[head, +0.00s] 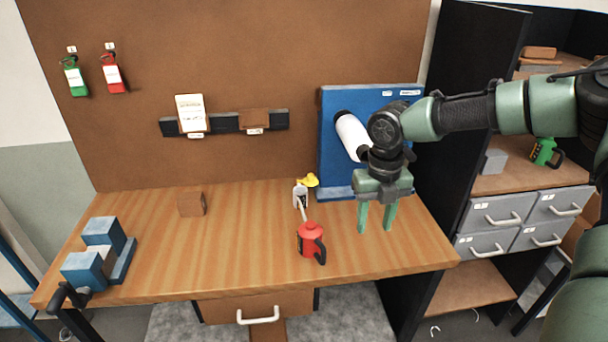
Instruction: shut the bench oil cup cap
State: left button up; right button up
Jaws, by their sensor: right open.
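The small pale oil cup (299,196) stands at the back of the bench. Its yellow cap (308,181) appears tipped open to the right of the cup's top. A red oil can (311,242) with a black handle stands in front, its thin spout reaching up to the cup and partly covering it. My right gripper (375,230) points down with its two green fingers apart and empty. It is to the right of the cup and the can, apart from both. My left gripper is not in view.
A blue panel (335,130) with a white roller (352,137) stands behind my right gripper. A blue vise (100,255) is at the bench's left, and a brown block (191,204) at the back. The bench's middle (230,240) is clear.

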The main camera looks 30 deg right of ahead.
aim_at(310, 180)
jog(key=i, duration=1.3)
